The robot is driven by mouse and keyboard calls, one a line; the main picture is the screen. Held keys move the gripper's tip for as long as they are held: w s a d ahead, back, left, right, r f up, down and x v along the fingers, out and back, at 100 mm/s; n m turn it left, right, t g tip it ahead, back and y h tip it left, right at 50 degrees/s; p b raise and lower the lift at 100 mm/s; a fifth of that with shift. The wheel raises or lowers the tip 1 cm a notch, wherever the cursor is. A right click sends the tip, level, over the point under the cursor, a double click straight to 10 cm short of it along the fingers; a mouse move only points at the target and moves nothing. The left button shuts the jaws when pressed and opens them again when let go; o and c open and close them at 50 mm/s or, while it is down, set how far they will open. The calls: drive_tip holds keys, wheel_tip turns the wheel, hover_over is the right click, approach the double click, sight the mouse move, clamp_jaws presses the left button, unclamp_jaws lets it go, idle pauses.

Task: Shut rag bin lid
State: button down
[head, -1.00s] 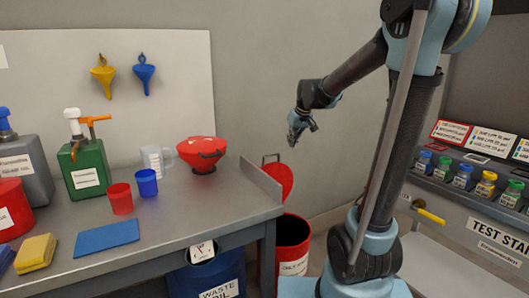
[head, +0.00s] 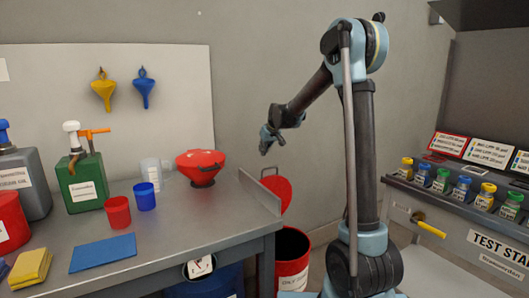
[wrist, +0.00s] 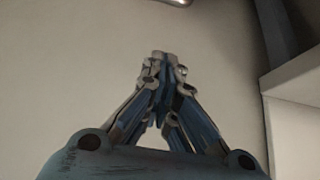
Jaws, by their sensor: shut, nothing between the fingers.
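The red rag bin (head: 290,267) stands on the floor just past the right end of the workbench, its mouth open and dark inside. Its red lid (head: 279,194) stands raised at the back of the bin, with a handle at its top; the bench's end plate hides part of it. My gripper (head: 271,147) is in the air above the lid and slightly left of it in the head view, apart from it. In the wrist view my gripper (wrist: 160,57) has its fingertips together and empty. The lid is not recognisable in that view.
The workbench (head: 190,238) has a raised end plate (head: 262,203) beside the bin. A red funnel-shaped vessel (head: 201,165) stands near that end. The test stand (head: 485,240), with a yellow handle (head: 428,229), is at right. Bare wall is behind the gripper.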

drive_tip(key=shift+f, duration=3.3)
drive_tip(key=shift+s, duration=0.1)
